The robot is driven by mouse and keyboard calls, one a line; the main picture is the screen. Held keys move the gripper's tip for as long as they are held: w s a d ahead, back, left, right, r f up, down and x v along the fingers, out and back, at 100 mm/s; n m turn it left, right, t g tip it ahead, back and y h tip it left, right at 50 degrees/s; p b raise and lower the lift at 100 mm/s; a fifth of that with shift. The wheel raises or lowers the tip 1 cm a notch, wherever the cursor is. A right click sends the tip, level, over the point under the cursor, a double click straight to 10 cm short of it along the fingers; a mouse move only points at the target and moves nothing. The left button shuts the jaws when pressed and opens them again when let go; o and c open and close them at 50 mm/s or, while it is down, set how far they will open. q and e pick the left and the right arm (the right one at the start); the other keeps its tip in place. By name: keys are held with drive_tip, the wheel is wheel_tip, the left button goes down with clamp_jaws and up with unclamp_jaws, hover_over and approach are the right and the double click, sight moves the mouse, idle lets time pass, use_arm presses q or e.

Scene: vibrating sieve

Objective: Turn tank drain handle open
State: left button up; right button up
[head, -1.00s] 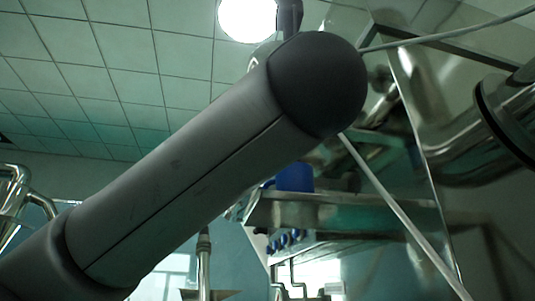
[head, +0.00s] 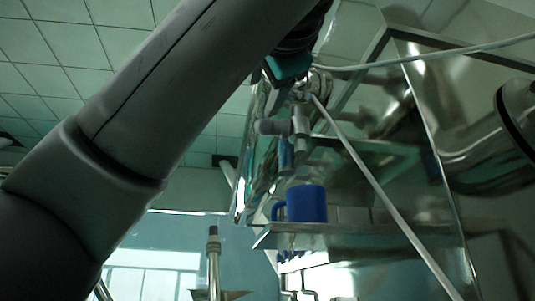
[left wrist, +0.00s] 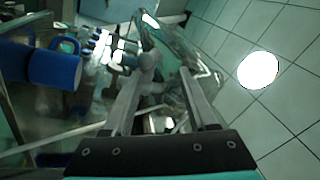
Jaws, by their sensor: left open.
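The tank drain handle appears to be the grey, round-ended piece (head: 272,127) on a grey valve body below the shiny metal tank in the head view. In the left wrist view a grey knobbed handle (left wrist: 148,62) shows at the tips of my fingers, nearer the left one. My left gripper (left wrist: 160,74) is open with its two fingers on either side of this area. I cannot tell whether a finger touches the handle. In the head view my left arm hides most of the gripper; its teal part (head: 290,66) is just above the valve. My right gripper is not in view.
A blue mug (head: 306,204) stands on a metal shelf (head: 350,232) below the valve; it also shows in the left wrist view (left wrist: 54,68). A thin pale rod (head: 375,180) slants across the front. A large metal pipe (head: 480,140) is at the right.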

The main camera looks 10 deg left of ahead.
sight(264, 126)
use_arm(q)
drive_tip(key=w+n+g+p, duration=0.1)
drive_tip(key=w+n+p, duration=0.2)
drive_tip(key=n, duration=0.1)
drive_tip(key=w+a+r+n+h+p, duration=0.1)
drive_tip(key=w+n+p, duration=0.2)
drive_tip(key=w+n, duration=0.1)
drive_tip(key=w+r+n+g+h+p, duration=0.1)
drive_tip(key=w+n+p, duration=0.1)
drive_tip(key=w+n, duration=0.2)
drive_tip(key=shift+a+r+n+g+p, duration=0.15)
drive_tip(key=shift+a+n+g+p, duration=0.2)
drive_tip(key=shift+n, duration=0.35)
drive_tip(key=shift+w+a, duration=0.1)
drive_tip(key=shift+w, duration=0.55)
clamp_jaws()
